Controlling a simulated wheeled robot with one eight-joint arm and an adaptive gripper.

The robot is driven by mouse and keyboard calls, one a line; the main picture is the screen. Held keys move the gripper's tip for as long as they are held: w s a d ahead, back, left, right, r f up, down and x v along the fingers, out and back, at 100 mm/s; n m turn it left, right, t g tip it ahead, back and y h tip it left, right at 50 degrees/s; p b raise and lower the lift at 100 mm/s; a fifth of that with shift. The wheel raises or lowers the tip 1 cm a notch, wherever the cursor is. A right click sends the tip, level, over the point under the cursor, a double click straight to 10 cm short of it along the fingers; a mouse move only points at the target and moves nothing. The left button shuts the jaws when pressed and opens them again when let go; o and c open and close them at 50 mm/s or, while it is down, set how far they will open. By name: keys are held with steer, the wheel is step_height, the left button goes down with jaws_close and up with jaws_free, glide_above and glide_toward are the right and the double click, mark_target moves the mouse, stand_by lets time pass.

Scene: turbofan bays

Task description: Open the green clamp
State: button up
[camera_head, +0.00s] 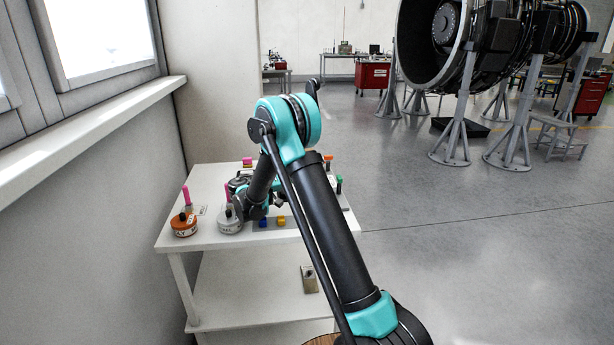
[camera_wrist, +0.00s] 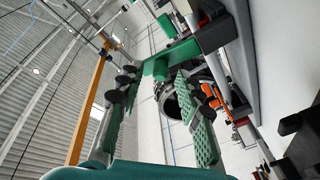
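In the head view, the green-tipped clamp handle (camera_head: 339,181) stands upright near the right edge of the small white table (camera_head: 185,240), just right of my arm. My arm reaches over the table, and its bent links hide much of the middle. My gripper's fingertips cannot be made out there. A green upright piece (camera_wrist: 165,24), perhaps the green clamp's handle, shows beyond the fingers. Whether anything touches it cannot be told.
An orange handle (camera_head: 328,158) stands beyond the green one. A wall with a sill (camera_head: 90,125) borders the left. Open floor lies right.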

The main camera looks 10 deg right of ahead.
steer(key=shift+r, duration=0.1)
step_height(320, 180, up, 10)
stand_by(0.4)
